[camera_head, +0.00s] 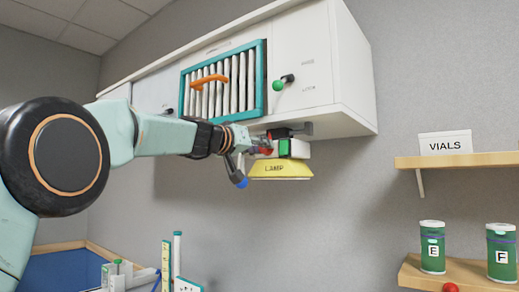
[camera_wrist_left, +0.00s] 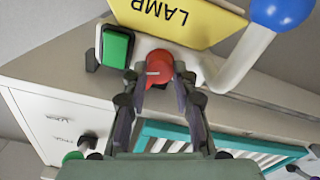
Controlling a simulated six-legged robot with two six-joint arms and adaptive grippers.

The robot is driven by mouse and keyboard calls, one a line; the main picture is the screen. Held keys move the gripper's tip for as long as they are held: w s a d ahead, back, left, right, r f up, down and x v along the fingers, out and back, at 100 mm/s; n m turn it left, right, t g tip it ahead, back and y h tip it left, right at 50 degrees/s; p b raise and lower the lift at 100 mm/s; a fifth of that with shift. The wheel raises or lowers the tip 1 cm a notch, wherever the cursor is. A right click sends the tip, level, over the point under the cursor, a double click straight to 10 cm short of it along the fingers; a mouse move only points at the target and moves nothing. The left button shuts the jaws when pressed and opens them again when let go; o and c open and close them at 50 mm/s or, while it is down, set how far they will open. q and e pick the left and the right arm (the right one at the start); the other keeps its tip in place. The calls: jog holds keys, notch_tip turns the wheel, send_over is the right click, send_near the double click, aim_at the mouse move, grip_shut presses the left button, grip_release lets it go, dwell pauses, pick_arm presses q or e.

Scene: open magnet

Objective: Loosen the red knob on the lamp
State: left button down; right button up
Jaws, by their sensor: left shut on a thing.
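The yellow lamp (camera_head: 281,170), marked LAMP, hangs under the white wall cabinet. Its shade also shows at the top of the left wrist view (camera_wrist_left: 172,20). The red knob (camera_wrist_left: 160,66) sits on the lamp's white body beside a green block (camera_wrist_left: 116,46). My left gripper (camera_head: 264,146) reaches the knob from the left in the head view. In the wrist view its two fingers (camera_wrist_left: 158,80) are on either side of the knob, and it is shut on the knob. The fingers partly cover the knob. My right gripper is in neither view.
The cabinet (camera_head: 318,60) is right above my left gripper, with a teal-framed vent and a green-tipped knob. A blue-ended lever (camera_head: 240,180) hangs close beside the gripper. Shelves (camera_head: 460,160) with a VIALS sign and green canisters stand at the right.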

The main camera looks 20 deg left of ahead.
pick_arm(q)
jog(key=n+p, duration=0.1)
jog(key=n, duration=1.3)
jog(key=shift+a+f, duration=0.1)
dwell(0.4)
jog(key=c, duration=1)
grip_release()
jog(key=shift+w, duration=0.1)
jog(key=shift+c, duration=0.2)
